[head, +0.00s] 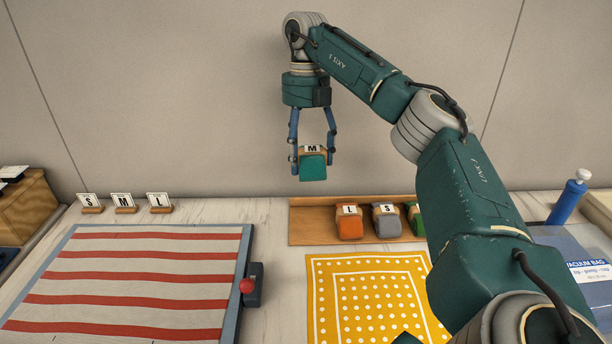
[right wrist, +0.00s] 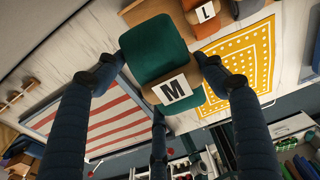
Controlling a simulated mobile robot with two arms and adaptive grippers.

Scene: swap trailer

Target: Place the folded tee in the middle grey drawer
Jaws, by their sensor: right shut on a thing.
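A folded green tee (head: 313,168) with a white "M" label is held in the air in front of the wall, above the wooden tray. My right gripper (head: 313,155) is shut on it, fingers on both sides. In the right wrist view the green tee (right wrist: 155,50) sits between the fingers, its "M" tag facing the camera. I cannot make out a middle grey drawer in either view. My left gripper is not in view.
A wooden tray (head: 310,236) holds an orange folded tee (head: 349,222), a grey one (head: 387,220) and a partly hidden green one (head: 415,217).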

